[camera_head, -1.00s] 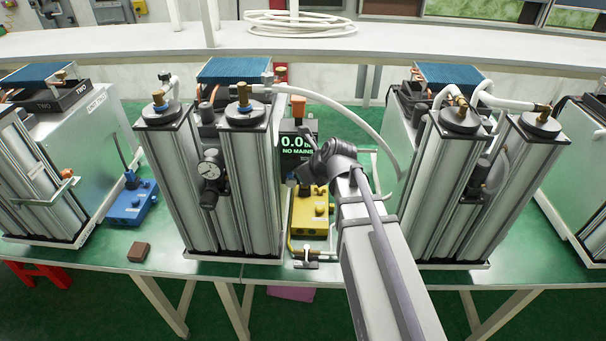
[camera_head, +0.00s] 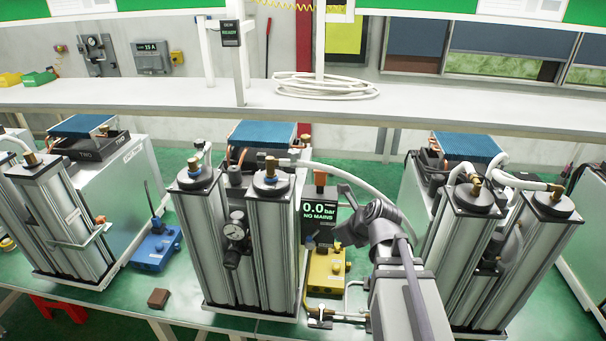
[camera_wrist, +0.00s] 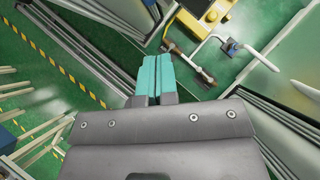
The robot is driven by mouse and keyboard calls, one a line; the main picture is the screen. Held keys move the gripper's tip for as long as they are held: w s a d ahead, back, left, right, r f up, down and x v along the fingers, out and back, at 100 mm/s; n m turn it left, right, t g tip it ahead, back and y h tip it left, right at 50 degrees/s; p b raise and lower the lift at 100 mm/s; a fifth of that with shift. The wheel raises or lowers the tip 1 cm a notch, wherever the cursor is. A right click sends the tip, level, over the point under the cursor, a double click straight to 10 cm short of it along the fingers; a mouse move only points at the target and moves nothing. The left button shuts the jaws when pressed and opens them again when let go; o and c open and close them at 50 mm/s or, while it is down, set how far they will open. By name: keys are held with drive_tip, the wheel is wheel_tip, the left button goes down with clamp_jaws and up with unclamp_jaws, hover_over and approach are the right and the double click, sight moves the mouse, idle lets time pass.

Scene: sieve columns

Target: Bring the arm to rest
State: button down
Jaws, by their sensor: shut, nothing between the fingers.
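My arm (camera_head: 400,290) reaches up from the bottom of the head view, right of the middle, with its dark wrist bent to the left beside the pressure display. In the wrist view my gripper (camera_wrist: 155,78) shows two teal fingers lying together, shut and empty. The fingers point past a metal valve fitting (camera_wrist: 202,75) and the bench edge, with green floor behind. I cannot tell their exact distance from the fitting. In the head view the fingertips cannot be made out.
The display (camera_head: 315,222) reads 0.0 bar, NO MAINS. A yellow box (camera_head: 325,272) sits below it. A white shelf (camera_head: 180,98) runs behind.

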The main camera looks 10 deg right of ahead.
drive_tip(key=s+a+f+n+g+h+b, duration=0.1)
drive_tip(key=s+a+f+n+g+b, duration=0.2)
drive_tip(key=n, duration=1.2)
drive_tip(key=s+a+f+n+g+h+b, duration=0.2)
drive_tip(key=s+f+n+b, duration=0.6)
drive_tip(key=f+n+b, duration=0.4)
wheel_tip(320, 180, down, 4)
drive_tip(key=a+n+g, duration=0.1)
drive_tip(key=n, duration=0.2)
drive_tip(key=shift+g+h, duration=0.3)
drive_tip(key=shift+g, duration=0.1)
